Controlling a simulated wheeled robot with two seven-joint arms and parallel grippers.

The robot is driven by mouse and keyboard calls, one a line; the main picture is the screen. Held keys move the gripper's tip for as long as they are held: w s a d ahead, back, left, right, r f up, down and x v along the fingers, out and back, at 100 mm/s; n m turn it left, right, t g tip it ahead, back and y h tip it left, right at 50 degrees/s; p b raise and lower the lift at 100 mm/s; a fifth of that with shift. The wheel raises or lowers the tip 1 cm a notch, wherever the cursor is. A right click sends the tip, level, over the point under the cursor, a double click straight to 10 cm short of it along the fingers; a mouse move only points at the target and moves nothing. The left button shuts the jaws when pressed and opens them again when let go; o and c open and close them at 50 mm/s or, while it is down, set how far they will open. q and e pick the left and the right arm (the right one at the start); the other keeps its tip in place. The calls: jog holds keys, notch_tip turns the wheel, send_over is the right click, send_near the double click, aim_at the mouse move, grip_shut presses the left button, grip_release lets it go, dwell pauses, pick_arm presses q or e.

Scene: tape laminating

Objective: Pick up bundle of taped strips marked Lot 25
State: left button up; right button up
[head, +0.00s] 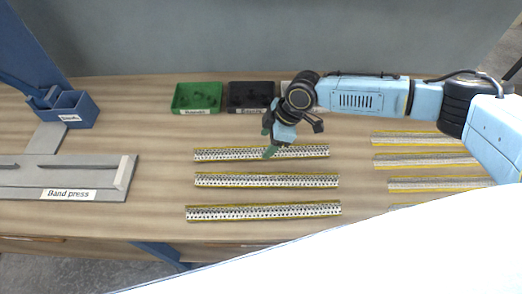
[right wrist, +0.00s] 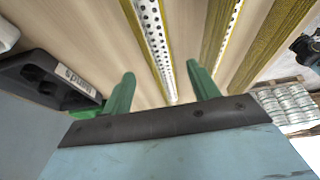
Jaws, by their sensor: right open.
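Three long white perforated strip bundles with yellow edges lie side by side on the wooden table: a far one (head: 225,154), a middle one (head: 265,180) and a near one (head: 262,212). I cannot read a Lot 25 mark on any of them. My right gripper (head: 267,142) is over the far bundle and hides part of it. In the right wrist view its green fingers (right wrist: 161,80) are apart, with a bundle (right wrist: 152,35) running between them in the picture. I cannot tell the height above it. My left gripper is not in view.
More strips (head: 425,161) lie at the right, partly under my right arm. A green bin (head: 197,97) and a black bin (head: 250,96) stand at the back. A blue box (head: 70,107) and the band press (head: 100,178) are at the left. Bare table lies left of the bundles.

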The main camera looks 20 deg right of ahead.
aim_at(257, 153)
jog(key=shift+x, duration=2.4)
jog(key=c, duration=1.3)
